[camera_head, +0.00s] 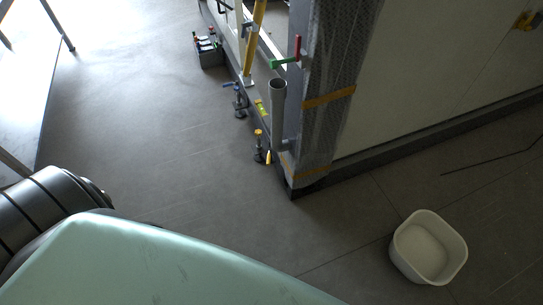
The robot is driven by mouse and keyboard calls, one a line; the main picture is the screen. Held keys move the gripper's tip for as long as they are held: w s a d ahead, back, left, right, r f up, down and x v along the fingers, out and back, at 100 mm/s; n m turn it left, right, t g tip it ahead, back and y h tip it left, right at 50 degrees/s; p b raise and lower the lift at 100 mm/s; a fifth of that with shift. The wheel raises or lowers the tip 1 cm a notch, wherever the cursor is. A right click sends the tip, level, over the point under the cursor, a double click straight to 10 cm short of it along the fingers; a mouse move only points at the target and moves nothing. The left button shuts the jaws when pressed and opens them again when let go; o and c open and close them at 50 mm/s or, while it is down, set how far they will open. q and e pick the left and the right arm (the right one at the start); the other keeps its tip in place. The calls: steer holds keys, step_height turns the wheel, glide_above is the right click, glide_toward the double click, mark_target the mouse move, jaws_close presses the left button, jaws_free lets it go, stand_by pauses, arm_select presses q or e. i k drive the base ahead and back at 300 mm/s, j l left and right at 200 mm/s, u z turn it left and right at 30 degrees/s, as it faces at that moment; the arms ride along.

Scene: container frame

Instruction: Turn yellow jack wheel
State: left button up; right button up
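A small dark jack (258,153) with a yellow-orange wheel (258,132) on top stands on the floor at the foot of the container frame's corner (318,95), near the picture's middle. A yellow piece beside its base is too small to make out. A second jack (240,107) with a blue top stands a little farther back along the frame. Neither of my grippers is in view. A dark rounded arm part of mine shows at the left edge, well away from the jacks.
A grey pipe (279,110) stands by the corner, with a green and red valve handle (288,60) above. A small yellow level (262,108) is near the jacks. A tool box (209,54) stands farther back. A white tub (428,248) is at lower right. Floor left of the jacks is clear.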

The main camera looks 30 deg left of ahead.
mark_target(258, 132)
steer(key=u, duration=1.05)
